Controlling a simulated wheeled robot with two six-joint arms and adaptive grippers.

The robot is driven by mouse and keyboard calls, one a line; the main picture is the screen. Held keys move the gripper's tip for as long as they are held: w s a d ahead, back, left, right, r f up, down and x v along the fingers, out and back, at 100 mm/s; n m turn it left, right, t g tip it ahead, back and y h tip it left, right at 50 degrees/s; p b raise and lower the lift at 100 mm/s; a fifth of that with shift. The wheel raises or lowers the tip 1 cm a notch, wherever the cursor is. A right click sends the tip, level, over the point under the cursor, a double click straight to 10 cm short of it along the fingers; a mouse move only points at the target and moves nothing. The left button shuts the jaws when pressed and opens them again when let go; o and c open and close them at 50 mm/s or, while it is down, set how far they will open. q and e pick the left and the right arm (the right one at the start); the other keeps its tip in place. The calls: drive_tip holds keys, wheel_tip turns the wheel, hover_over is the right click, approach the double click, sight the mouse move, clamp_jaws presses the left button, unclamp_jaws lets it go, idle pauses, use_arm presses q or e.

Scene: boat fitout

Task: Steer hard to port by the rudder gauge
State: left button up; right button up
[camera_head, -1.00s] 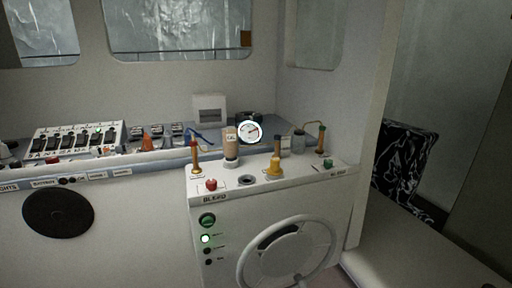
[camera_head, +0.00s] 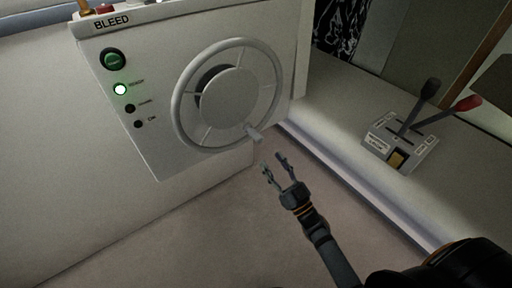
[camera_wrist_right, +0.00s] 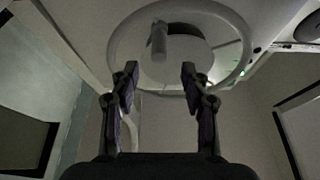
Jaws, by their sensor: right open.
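The grey steering wheel (camera_head: 276,107) is mounted on the front of the white console, with a round hub and a knob (camera_head: 253,132) sticking out at its lower right rim. My right gripper (camera_head: 274,165) is open and empty, just below and to the right of the knob, apart from it. In the right wrist view the wheel (camera_wrist_right: 113,40) and its knob (camera_wrist_right: 159,42) show ahead of and above the open right gripper (camera_wrist_right: 160,75). The rudder gauge is out of view now. My left gripper is not in view.
A lever box (camera_head: 400,140) with black and red handles stands on the ledge at right. The floor below the wheel is clear.

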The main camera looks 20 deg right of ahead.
sight(256, 137)
drive_tip(key=x, duration=1)
drive_tip(key=shift+w+r, duration=0.1)
drive_tip(key=shift+w, duration=0.15)
clamp_jaws()
